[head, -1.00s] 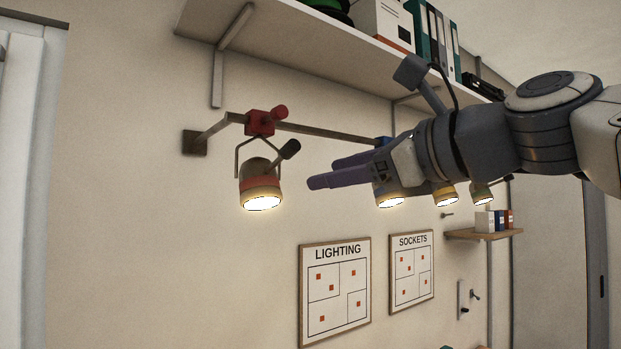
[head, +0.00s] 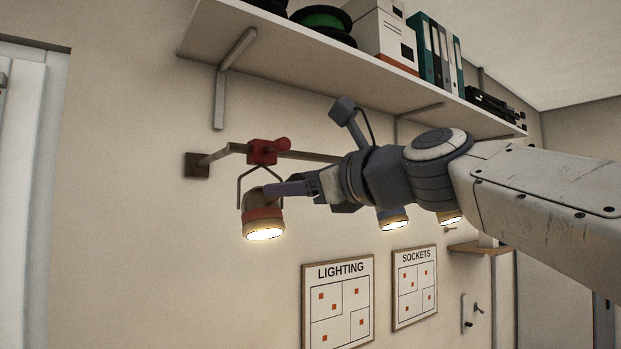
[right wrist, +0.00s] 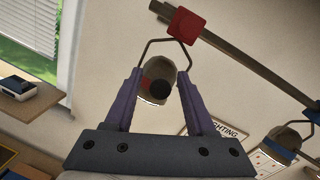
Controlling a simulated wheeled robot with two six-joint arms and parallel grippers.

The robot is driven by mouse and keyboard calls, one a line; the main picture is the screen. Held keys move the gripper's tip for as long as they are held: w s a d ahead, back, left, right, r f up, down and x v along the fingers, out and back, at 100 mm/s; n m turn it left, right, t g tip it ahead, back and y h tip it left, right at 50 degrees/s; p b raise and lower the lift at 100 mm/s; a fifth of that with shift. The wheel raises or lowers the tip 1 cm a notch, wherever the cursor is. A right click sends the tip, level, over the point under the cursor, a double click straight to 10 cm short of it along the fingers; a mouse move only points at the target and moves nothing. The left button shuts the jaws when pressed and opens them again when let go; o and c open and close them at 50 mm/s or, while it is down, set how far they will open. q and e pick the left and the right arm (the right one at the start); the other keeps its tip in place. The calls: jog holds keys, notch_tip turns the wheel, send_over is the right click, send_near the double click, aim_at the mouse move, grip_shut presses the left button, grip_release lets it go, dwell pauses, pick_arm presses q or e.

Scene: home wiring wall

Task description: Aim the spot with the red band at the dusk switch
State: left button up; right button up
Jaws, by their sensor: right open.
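The spot with the red band (head: 263,220) hangs lit from a red clamp (head: 262,152) on the wall rail, its light face pointing down. In the right wrist view the spot (right wrist: 152,72) and its black knob (right wrist: 160,91) lie between my open fingers. My right gripper (head: 272,189) has its purple fingers at the spot's upper body, partly covering it; it also shows in the right wrist view (right wrist: 159,76). Contact cannot be told. My left gripper is not in view. I cannot identify the dusk switch for certain.
A blue-banded spot (head: 392,220) hangs farther along the rail, with another lit spot (head: 450,217) beyond. A shelf (head: 300,62) with boxes and binders runs above. In the right wrist view a small dark-topped white box (right wrist: 20,87) sits on a window sill (right wrist: 30,106).

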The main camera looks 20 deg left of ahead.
grip_shut()
dwell(1.4)
